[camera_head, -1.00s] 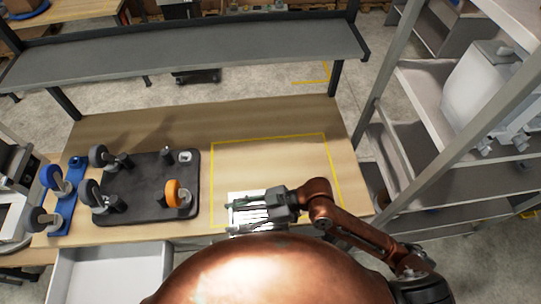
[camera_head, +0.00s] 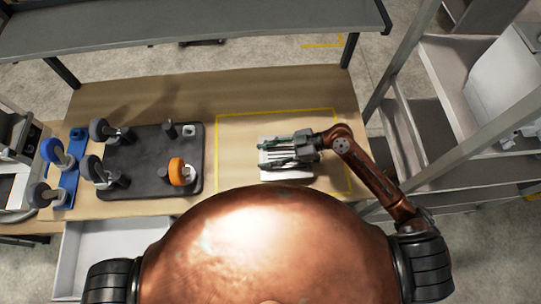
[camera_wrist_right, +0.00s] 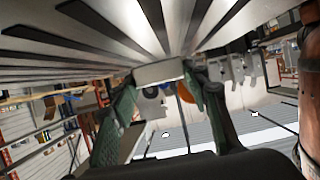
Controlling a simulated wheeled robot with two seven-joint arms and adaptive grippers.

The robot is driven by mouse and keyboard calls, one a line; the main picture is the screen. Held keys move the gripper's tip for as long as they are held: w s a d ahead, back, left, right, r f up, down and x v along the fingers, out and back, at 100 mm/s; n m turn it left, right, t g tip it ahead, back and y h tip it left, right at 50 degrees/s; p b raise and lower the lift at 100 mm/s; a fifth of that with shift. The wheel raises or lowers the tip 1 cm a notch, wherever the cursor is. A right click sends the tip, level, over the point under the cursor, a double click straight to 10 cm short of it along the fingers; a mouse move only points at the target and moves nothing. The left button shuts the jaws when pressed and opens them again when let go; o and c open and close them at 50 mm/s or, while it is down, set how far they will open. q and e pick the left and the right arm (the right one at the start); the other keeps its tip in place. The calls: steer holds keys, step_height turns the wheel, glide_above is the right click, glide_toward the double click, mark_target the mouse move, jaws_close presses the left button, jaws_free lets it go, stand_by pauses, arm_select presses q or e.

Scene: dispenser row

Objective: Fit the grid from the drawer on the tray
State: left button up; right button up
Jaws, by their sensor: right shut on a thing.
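My right gripper (camera_head: 270,151) is shut on a pale slatted grid (camera_head: 288,173) over the right half of the table. In the right wrist view, the green fingers grip a short light tab (camera_wrist_right: 159,72) at the grid's edge, and its slats (camera_wrist_right: 110,25) fill the top. I cannot tell how far the grid is above the tabletop. The white drawer (camera_head: 85,262) is open at lower left; its visible inside looks empty, and my body hides part of it. No separate tray is clearly recognisable. My left gripper is not in view.
A dark board (camera_head: 140,184) with several casters lies left of the grid, beside a blue strip (camera_head: 69,180) with more casters. A yellow outline (camera_head: 275,113) marks mostly bare tabletop. A grey shelf (camera_head: 180,20) spans the back; a metal rack (camera_head: 420,130) stands right.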

steer(key=shift+w+d+f, duration=0.55)
steer(key=shift+w+f, duration=0.1)
steer(key=shift+f, duration=0.25)
steer(key=shift+w+d+f, duration=0.1)
steer(key=shift+f, duration=0.1)
steer(key=shift+d+f+p, duration=0.15)
steer(key=shift+f+p, duration=0.2)
steer(key=shift+f, duration=1.4)
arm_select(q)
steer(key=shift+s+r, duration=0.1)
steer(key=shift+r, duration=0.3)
arm_select(e)
steer(key=o, duration=1.3)
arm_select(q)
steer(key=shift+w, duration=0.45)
